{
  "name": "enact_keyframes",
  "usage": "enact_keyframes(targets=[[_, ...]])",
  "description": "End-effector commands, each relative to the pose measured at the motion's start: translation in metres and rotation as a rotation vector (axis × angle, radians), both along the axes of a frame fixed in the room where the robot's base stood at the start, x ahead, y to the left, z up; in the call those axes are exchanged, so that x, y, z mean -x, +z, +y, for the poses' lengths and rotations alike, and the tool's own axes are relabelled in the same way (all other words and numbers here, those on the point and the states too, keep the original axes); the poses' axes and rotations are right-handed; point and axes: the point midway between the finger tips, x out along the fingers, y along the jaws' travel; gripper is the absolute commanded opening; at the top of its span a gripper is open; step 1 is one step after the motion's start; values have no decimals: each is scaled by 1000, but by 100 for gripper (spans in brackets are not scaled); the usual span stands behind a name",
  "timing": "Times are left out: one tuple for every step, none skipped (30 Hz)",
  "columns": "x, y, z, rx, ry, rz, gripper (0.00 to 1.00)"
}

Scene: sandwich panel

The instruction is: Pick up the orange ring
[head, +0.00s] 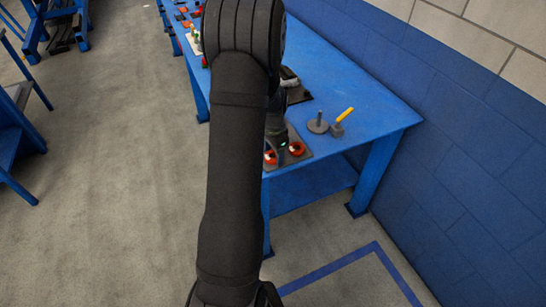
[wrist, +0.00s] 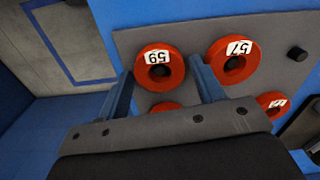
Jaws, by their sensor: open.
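Several orange rings with white number labels sit on a grey panel. In the wrist view, one orange ring (wrist: 177,70) lies upper middle around a dark peg and another orange ring (wrist: 252,62) lies to its right. A third (wrist: 165,107) is partly hidden behind my gripper, and a fourth (wrist: 268,99) is at the right. My gripper (wrist: 161,66) is open, with one finger on each side of the upper middle ring in the picture. I cannot tell whether they touch it. In the head view, two rings (head: 297,148) show beside my wrist; my arm hides much there.
The grey panel (wrist: 195,32) rests on a blue table (head: 372,115) near its front edge. A bare dark peg (wrist: 297,53) stands at the panel's right. A grey disc with a post (head: 318,125) and a yellow-handled tool (head: 343,115) stand nearby. A blue wall bounds the right.

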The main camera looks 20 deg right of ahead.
Motion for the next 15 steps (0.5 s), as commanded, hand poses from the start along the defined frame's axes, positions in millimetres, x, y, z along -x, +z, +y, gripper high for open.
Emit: enact_keyframes(targets=[[0,0,0,0,0,0,61],[0,0,0,0,0,0,61],[0,0,0,0,0,0,61],[0,0,0,0,0,0,61],[0,0,0,0,0,0,56],[0,0,0,0,0,0,48],[0,0,0,0,0,0,42],[0,1,0,0,0,0,36],[0,1,0,0,0,0,28],[0,1,0,0,0,0,27],[0,1,0,0,0,0,27],[0,1,0,0,0,0,27],[0,1,0,0,0,0,27],[0,1,0,0,0,0,27],[0,1,0,0,0,0,27]])
